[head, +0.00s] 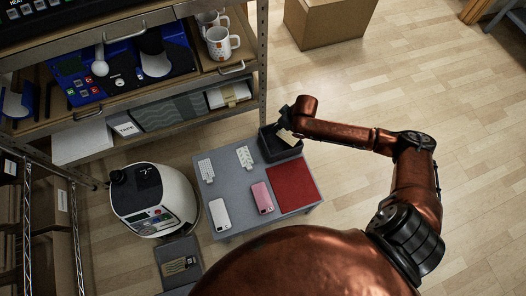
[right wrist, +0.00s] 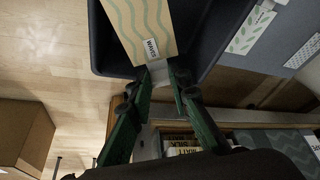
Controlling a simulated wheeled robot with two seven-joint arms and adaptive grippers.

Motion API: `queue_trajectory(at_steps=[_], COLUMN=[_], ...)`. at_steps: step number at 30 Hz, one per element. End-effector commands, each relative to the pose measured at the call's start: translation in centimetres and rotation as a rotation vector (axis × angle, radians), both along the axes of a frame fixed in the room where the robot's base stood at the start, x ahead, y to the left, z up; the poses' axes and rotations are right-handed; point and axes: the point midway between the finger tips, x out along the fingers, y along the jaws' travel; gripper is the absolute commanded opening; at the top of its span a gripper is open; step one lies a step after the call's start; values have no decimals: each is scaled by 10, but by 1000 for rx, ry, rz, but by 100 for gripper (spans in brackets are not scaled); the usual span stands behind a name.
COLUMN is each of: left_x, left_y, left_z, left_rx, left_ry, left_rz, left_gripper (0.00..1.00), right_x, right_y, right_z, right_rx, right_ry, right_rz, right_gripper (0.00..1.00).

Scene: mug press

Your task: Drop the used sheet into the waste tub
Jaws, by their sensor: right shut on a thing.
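The used sheet (right wrist: 141,25) is a tan strip with green wavy lines and a small white label. My right gripper (right wrist: 161,73) is shut on its near end in the right wrist view. The waste tub (right wrist: 106,48) is a dark, open box, and the sheet hangs over its opening. In the head view, the tub (head: 266,149) stands at the back right of the grey table, and the right gripper (head: 287,128) is above it with the sheet (head: 287,137). I cannot tell whether the sheet touches the tub floor. My left gripper is not in view.
The grey table (head: 232,188) also holds a red mat (head: 292,186), a pink phone (head: 262,197), a white phone (head: 220,214) and two patterned sheets (head: 245,156). A white rounded machine (head: 154,200) stands left. A shelf with mugs (head: 221,43) is behind; a cardboard box (head: 327,22) is on the floor.

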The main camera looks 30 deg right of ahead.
Motion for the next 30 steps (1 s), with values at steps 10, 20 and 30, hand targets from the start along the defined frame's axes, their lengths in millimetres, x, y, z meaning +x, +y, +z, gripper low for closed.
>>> queue_trajectory(at_steps=[10,20,30], left_x=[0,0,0], left_y=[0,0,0], left_z=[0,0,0], left_rx=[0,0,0], left_ry=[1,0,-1], left_rz=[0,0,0], left_gripper=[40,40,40], right_x=[0,0,-16], right_y=[0,0,-6], right_z=[0,0,42], right_rx=[0,0,-2], right_ry=[0,0,-3], right_rz=[0,0,2], right_gripper=[33,38,38])
